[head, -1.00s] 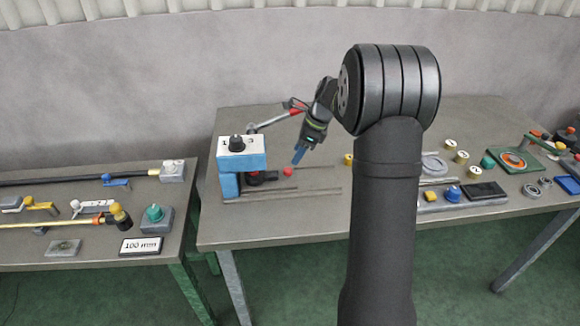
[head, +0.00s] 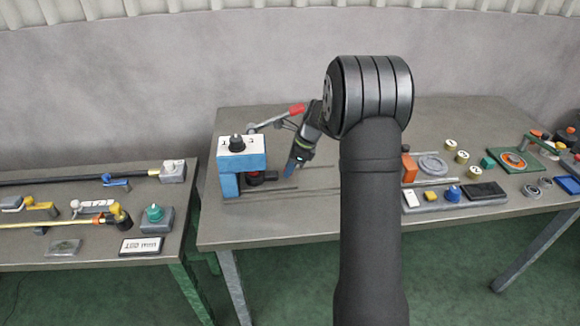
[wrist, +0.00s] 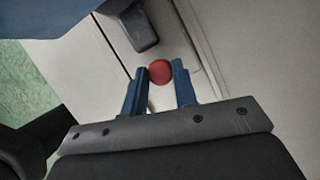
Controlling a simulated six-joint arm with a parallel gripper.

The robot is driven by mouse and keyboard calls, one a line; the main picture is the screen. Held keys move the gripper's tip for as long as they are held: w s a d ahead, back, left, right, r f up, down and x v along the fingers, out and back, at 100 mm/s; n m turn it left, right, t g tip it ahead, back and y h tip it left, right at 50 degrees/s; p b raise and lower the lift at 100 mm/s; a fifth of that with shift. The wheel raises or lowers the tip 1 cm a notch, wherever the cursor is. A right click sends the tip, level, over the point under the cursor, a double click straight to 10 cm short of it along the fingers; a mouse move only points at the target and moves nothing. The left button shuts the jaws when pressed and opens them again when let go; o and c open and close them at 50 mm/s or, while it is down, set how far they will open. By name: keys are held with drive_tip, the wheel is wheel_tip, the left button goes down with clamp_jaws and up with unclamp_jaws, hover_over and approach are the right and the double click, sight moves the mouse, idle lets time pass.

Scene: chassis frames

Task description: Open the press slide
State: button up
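The press (head: 241,163) is a blue frame with a white top plate and a black knob, at the left of the middle table. A small red knob (wrist: 160,72) shows between my blue fingertips in the wrist view. Its edges lie very close to both fingers, and I cannot tell whether they press on it. My gripper (head: 291,170) points down just right of the press. It also shows in the wrist view (wrist: 159,70). In the head view the gripper hides the red knob. A dark part (head: 262,178) sits low at the press opening.
Thin rails (head: 305,188) run right from the press along the table. A red-handled lever (head: 296,109) rises behind the gripper. Small parts and a grey tray (head: 470,199) lie to the right. A second table (head: 60,245) with tools stands left, across a gap.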

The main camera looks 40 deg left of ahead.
clamp_jaws()
drive_tip(key=w+d, duration=0.9)
drive_tip(key=o, duration=0.9)
unclamp_jaws()
drive_tip(key=shift+o, duration=0.2)
drive_tip(key=v, duration=1.7)
drive_tip(key=shift+r, duration=0.15)
drive_tip(key=shift+d, duration=0.1)
